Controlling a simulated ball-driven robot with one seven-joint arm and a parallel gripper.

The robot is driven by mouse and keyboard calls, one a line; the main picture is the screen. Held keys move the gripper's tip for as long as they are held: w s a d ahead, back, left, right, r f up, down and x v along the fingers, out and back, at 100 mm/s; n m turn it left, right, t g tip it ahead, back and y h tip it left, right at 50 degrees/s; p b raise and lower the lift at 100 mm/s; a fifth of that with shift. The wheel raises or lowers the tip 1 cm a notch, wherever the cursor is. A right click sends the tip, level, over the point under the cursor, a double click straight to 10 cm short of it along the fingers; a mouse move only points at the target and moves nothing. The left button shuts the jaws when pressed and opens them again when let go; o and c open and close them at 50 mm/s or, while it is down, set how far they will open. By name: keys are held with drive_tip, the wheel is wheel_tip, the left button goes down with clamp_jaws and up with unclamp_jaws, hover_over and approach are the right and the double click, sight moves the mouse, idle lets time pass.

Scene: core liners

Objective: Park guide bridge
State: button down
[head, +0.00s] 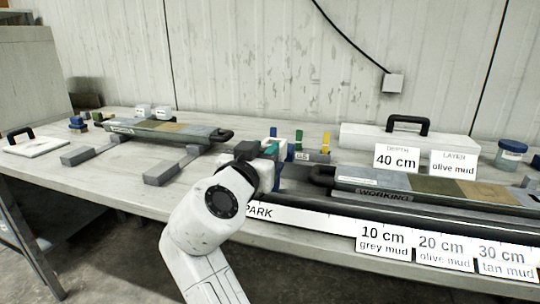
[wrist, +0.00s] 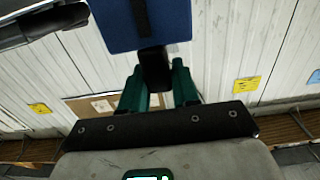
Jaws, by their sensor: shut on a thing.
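My gripper (wrist: 157,82) has green fingers closed on the black stem of a blue block (wrist: 150,20) in the wrist view; this block appears to be the guide bridge. In the head view my gripper (head: 262,158) is over the near middle of the bench, just above and behind the PARK label (head: 258,212). A little blue shows beside it there, and my wrist hides most of the held piece. The long dark WORKING tray (head: 385,196) with grey, olive and tan sections lies to the right. I cannot tell whether the held piece touches anything.
A second core tray (head: 160,130) rests on grey supports (head: 172,168) at left. Coloured pegs (head: 298,145) stand behind my gripper. Cards, including 40 cm (head: 397,158), stand before a white case (head: 360,142). A blue-lidded jar (head: 510,153) is at far right. Depth cards (head: 383,240) line the front edge.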

drive_tip(key=shift+a, duration=0.25)
drive_tip(key=c, duration=0.9)
unclamp_jaws()
drive_tip(key=shift+w+a, duration=0.15)
drive_tip(key=p+v, duration=0.1)
drive_tip(key=v, duration=1)
